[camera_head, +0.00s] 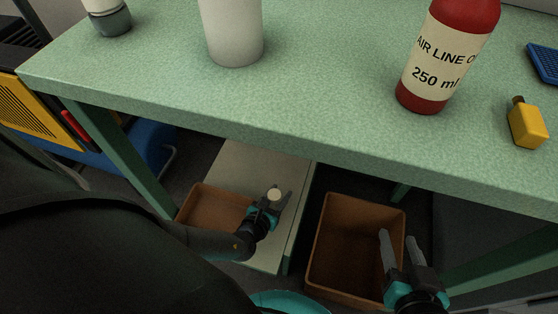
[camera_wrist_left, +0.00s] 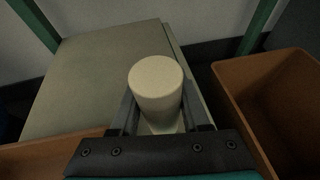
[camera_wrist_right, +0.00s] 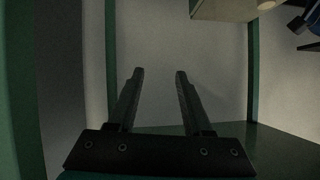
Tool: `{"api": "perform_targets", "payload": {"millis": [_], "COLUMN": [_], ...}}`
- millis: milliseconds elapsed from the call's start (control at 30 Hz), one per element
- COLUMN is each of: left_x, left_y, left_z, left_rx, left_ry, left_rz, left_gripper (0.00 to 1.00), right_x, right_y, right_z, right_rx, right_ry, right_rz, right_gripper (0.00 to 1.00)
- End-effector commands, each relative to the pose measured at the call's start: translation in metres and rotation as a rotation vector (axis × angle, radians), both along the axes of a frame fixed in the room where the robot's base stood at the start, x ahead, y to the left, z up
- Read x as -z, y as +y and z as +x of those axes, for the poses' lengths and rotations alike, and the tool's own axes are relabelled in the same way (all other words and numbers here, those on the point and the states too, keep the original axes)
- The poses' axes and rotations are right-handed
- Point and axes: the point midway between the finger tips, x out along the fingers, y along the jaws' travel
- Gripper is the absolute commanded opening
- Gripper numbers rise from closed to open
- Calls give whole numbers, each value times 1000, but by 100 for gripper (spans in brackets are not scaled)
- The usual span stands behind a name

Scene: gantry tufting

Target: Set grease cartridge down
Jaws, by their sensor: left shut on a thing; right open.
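The grease cartridge (camera_wrist_left: 156,88) is a cream cylinder, seen from its round end in the left wrist view. In the head view its pale end (camera_head: 274,194) shows small between the fingers. My left gripper (camera_head: 278,203) is shut on it, under the green table and above a pale board (camera_head: 262,166). In the left wrist view the cartridge looks upright; I cannot tell whether its base touches the board. My right gripper (camera_head: 402,250) is open and empty, in front of the right-hand brown bin; its fingers (camera_wrist_right: 160,75) are apart in the right wrist view.
A brown bin (camera_head: 318,268) stands right of the board, and another brown bin (camera_head: 190,203) is at its left.

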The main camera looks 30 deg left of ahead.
Motion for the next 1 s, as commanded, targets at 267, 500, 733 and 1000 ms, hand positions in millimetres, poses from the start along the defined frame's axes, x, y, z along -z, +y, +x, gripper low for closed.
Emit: {"api": "perform_targets", "payload": {"millis": [267, 500, 733, 1000], "left_x": [16, 28, 33, 33], "left_y": [-1, -1, 0, 0], "left_z": [0, 0, 0, 0], "left_rx": [1, 1, 0, 0], "left_ry": [-1, -1, -1, -1], "left_rz": [-1, 1, 0, 0], "left_gripper": [0, 0, 0, 0], "right_x": [-6, -17, -26, -28], "right_y": [17, 28, 32, 32], "right_z": [0, -5, -10, -10], "right_rx": [-8, -3, 3, 4], "right_ry": [-160, -301, -382, -391], "right_rz": [98, 189, 242, 247], "right_gripper": [50, 50, 50, 50]}}
